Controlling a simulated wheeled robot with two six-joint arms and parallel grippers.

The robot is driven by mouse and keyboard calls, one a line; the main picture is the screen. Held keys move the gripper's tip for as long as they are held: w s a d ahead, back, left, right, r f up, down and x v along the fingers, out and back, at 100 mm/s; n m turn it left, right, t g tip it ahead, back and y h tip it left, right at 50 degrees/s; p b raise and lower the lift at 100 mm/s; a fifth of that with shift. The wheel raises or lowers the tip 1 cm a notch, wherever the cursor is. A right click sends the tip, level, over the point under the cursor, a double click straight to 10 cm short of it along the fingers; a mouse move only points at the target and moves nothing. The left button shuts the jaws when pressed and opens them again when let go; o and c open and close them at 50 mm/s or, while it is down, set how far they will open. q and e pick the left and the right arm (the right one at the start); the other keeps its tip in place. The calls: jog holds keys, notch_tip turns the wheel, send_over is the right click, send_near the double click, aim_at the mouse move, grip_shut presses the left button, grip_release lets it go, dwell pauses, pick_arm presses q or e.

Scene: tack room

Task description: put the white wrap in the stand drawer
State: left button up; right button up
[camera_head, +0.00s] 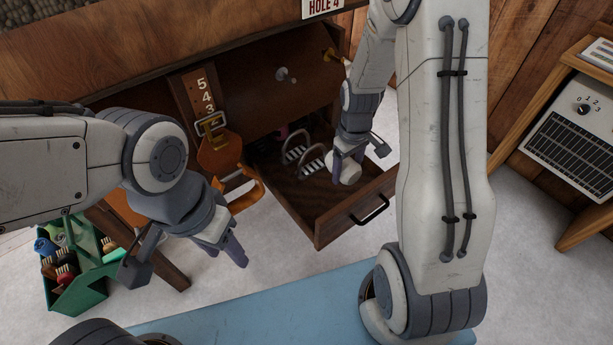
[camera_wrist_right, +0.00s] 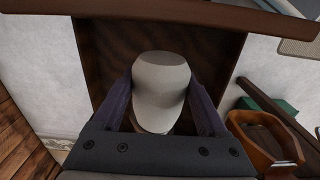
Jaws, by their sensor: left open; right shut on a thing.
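The white wrap (camera_wrist_right: 162,85) is a pale roll between the fingers of my right gripper (camera_wrist_right: 165,105). In the head view the wrap (camera_head: 346,170) shows at the tips of the right gripper (camera_head: 347,160), over the open stand drawer (camera_head: 318,228). The right gripper is shut on the wrap. I cannot tell whether the wrap touches the drawer floor. The drawer is pulled out, with a dark handle (camera_head: 370,209) on its front. My left gripper (camera_head: 228,252) is open and empty, to the left of the drawer, above the grey floor.
Metal stirrup-like pieces (camera_head: 305,158) lie in the drawer's back left. An orange-brown leather strap (camera_head: 219,152) hangs left of the drawer. A green caddy (camera_head: 90,282) with brushes and rolls stands on the floor at left. A heater (camera_head: 575,140) stands at right.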

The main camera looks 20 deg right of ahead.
notch_tip(320, 180, down, 10)
jog(key=b, duration=0.3)
jog(key=shift+f+b, duration=0.25)
jog(key=shift+b, duration=0.1)
jog(key=shift+f, duration=0.2)
jog(key=o, duration=1.3)
jog(key=shift+r, duration=0.1)
